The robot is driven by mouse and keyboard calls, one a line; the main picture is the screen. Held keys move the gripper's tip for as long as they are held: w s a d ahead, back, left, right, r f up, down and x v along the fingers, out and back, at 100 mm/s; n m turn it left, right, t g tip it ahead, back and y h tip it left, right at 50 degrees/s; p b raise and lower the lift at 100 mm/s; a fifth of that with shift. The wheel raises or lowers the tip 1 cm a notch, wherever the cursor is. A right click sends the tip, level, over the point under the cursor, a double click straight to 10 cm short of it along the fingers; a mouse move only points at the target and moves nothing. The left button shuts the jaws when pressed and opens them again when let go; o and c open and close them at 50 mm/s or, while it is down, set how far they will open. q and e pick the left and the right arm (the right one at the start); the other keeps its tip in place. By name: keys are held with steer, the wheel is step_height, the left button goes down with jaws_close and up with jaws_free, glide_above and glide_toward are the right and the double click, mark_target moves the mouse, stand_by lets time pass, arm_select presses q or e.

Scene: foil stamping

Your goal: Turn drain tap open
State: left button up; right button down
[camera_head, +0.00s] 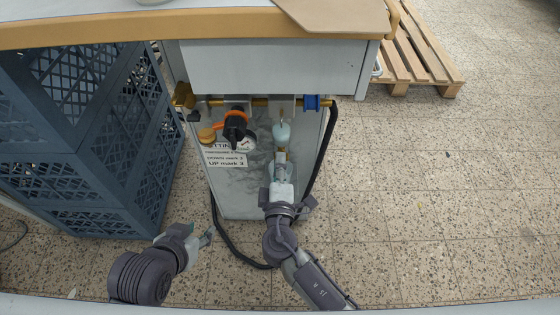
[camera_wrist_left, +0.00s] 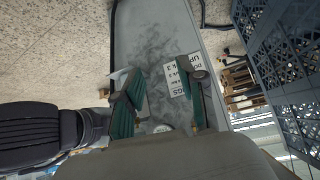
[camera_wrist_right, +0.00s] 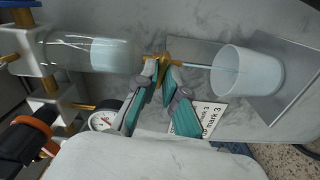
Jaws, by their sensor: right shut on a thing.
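The brass drain tap (camera_wrist_right: 172,61) sits below a clear bowl of pale blue liquid (camera_wrist_right: 108,54), seen sideways in the right wrist view. In the head view the bowl (camera_head: 281,132) hangs under the brass pipe. My right gripper (camera_wrist_right: 164,76) is shut on the tap, its fingertips at the brass part. A thin pale line runs from the tap into a white translucent cup (camera_wrist_right: 247,80). My left gripper (camera_head: 207,238) is low at the left in the head view. The left wrist view shows its fingers (camera_wrist_left: 163,100) apart with nothing between them.
A gauge (camera_wrist_right: 103,120) and an orange-and-black knob (camera_head: 235,127) are left of the bowl. A label (camera_head: 223,158) is on the panel. Blue crates (camera_head: 90,130) stand at left. A black hose (camera_head: 238,255) hangs around the panel. The floor at right is clear.

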arm_select(q)
steer(key=shift+s+a+f+g, duration=0.25)
steer(key=shift+s+f+g, duration=0.05)
steer(key=shift+s, duration=0.3)
arm_select(e)
steer(key=shift+f+n, duration=0.1)
steer(key=shift+n, duration=0.6)
steer(key=c, duration=1.3)
jaws_free()
steer(key=shift+o, duration=0.2)
steer(key=s, duration=1.2)
